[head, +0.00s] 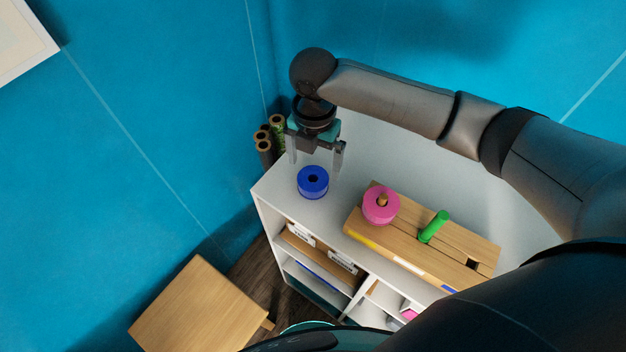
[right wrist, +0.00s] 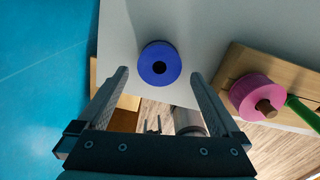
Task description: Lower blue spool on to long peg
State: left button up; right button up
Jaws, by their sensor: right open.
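The blue spool (head: 313,181) lies flat on the white shelf top near its left end, hole facing up. It also shows in the right wrist view (right wrist: 160,64), ahead of the fingers. My right gripper (head: 316,164) is open and empty, just behind and above the spool. A wooden peg block (head: 364,236) stands to the right on the same top. A pink spool (head: 381,206) sits around a wooden peg (head: 383,200) on it. A green peg (head: 434,227) stands tilted in the picture to the right of the pink spool. My left gripper is not in view.
The white shelf top (head: 350,150) is clear between the blue spool and the block. Dark rolls (head: 265,145) stand behind its left end, by the blue wall. A wooden stool or table (head: 200,310) is at lower left. The block has a square hole (head: 472,263) at right.

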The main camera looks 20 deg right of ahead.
aim_at(314, 173)
notch_tip(314, 173, down, 4)
jog(key=shift+r, duration=0.1)
jog(key=shift+f, duration=0.35)
jog(key=shift+c, duration=0.2)
jog(key=shift+c, duration=0.8)
jog(key=shift+r, duration=0.1)
jog(key=c, duration=1)
jog(key=shift+o, duration=0.2)
jog(key=shift+r, duration=0.1)
notch_tip(314, 173, up, 20)
jog(key=p, duration=0.1)
